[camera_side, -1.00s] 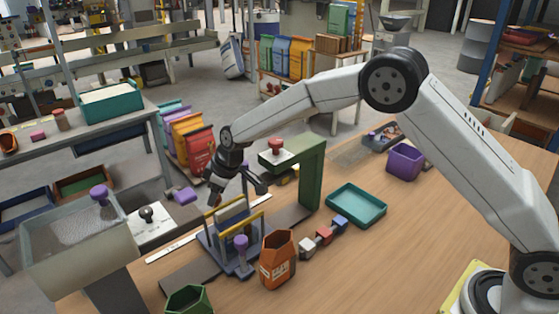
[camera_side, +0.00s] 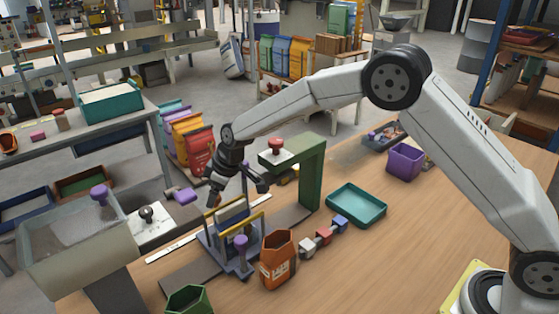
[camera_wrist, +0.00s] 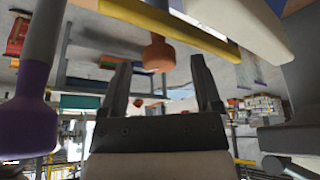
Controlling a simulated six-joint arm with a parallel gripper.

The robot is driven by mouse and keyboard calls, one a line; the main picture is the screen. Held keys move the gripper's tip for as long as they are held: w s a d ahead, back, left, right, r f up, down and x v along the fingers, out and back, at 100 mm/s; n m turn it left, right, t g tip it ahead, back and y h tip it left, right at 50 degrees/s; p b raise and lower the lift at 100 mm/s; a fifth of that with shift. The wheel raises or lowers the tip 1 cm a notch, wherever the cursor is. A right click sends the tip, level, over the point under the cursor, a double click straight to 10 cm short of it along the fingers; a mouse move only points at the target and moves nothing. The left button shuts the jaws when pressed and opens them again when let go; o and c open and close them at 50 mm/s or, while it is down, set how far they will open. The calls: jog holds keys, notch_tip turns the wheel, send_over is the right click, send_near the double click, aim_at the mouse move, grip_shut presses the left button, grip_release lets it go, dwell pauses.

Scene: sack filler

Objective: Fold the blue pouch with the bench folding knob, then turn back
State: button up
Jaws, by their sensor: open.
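My gripper (camera_side: 238,190) is open above the back of the fixture. In the wrist view an orange knob (camera_wrist: 158,55) hangs in the gap between and beyond the open fingertips (camera_wrist: 158,72). I cannot tell whether the fingers touch it. A purple knob (camera_side: 240,243) is on the fixture's front; a purple knob (camera_wrist: 28,125) shows large at the left in the wrist view.
A green post with a red button (camera_side: 277,145) stands right of the fixture. An orange pouch (camera_side: 278,262) and small cubes (camera_side: 324,236) are in front and right, with a teal tray (camera_side: 356,206) beyond. A hopper (camera_side: 70,245) stands left.

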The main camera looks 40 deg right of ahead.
jog(key=v, duration=0.7)
jog(key=shift+r, duration=0.1)
dwell(0.4)
notch_tip(320, 180, up, 5)
jog(key=a+m+t+h, duration=0.1)
jog(key=m+h, duration=0.1)
jog(key=m, duration=0.3)
jog(key=f, duration=0.5)
jog(key=shift+s+f, duration=0.1)
jog(key=shift+s, duration=0.25)
jog(key=shift+a+x, duration=0.2)
jog(key=shift+x, duration=3.65)
